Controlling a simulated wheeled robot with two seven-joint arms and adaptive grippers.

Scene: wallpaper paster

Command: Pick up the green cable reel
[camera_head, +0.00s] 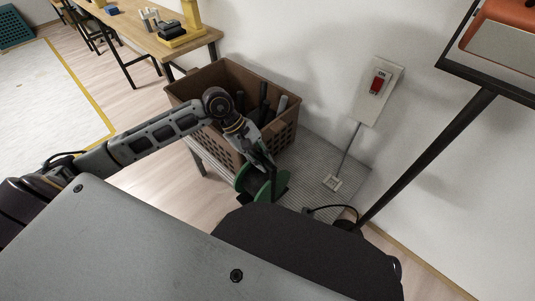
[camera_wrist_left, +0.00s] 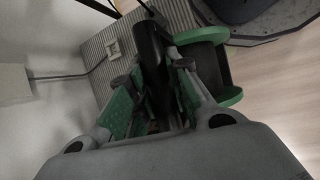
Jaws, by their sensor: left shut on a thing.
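The green cable reel (camera_head: 243,178) has green round flanges and a dark middle. It is at the front of the grey ribbed surface, beside the brown crate, partly hidden by my left gripper and my dark body. My left gripper (camera_head: 268,172) reaches down onto the reel and is shut on it. In the left wrist view the reel (camera_wrist_left: 203,36) shows at the upper right, against the fingers (camera_wrist_left: 155,105). I cannot tell whether the reel is clear of the surface. My right gripper is not in view.
A brown crate (camera_head: 208,82) holding dark tools stands just behind the reel. A wall switch box (camera_head: 379,90) with a red switch hangs at the right, its cable running down to a small socket (camera_head: 332,183). A wooden bench (camera_head: 140,32) stands at the back left.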

